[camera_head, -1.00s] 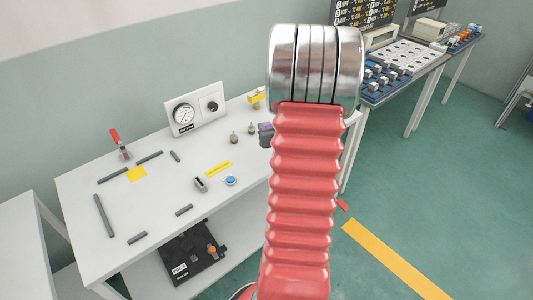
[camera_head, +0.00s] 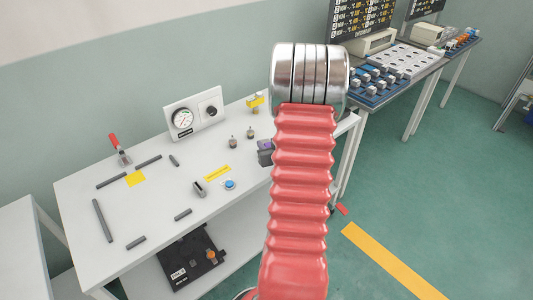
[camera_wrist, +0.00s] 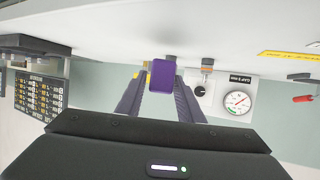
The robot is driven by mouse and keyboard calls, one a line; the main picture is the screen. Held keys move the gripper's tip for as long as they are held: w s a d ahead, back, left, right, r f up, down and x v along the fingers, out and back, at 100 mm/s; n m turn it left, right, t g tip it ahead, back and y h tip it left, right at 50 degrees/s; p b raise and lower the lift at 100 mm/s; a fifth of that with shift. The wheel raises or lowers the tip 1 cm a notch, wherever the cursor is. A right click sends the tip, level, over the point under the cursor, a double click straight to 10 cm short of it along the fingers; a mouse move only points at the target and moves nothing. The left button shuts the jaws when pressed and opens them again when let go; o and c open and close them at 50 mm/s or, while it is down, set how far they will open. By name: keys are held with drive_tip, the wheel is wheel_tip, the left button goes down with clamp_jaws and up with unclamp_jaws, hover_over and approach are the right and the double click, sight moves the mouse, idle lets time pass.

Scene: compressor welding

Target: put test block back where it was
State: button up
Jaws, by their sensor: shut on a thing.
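The test block appears as a purple block (camera_wrist: 163,76) in the wrist view, between the two dark fingers of my gripper (camera_wrist: 160,92). My gripper is shut on it. The wrist picture is upside down, with the white tabletop (camera_wrist: 110,22) along its top. The block is close to the tabletop, but I cannot tell whether it touches. In the head view, a small dark and purple part (camera_head: 265,146) shows at the table's right side, just left of my red arm. My arm hides most of the gripper there.
A gauge panel (camera_head: 194,114) stands at the table's back, with two small pegs (camera_head: 250,132) and a yellow piece (camera_head: 255,102) nearby. A red-handled clamp (camera_head: 119,148), grey bars, a yellow patch (camera_head: 135,179) and a blue button (camera_head: 230,184) are farther left.

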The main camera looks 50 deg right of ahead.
drive_tip(key=shift+f, duration=1.85)
drive_tip(key=shift+f, duration=0.1)
drive_tip(key=o, duration=1.3)
drive_tip(key=shift+o, duration=0.2)
drive_tip(key=shift+s+a+r, duration=0.2)
drive_tip(key=shift+s+r, duration=0.1)
drive_tip(key=shift+s, duration=0.05)
drive_tip(key=v, duration=1.1)
drive_tip(key=shift+a, duration=0.15)
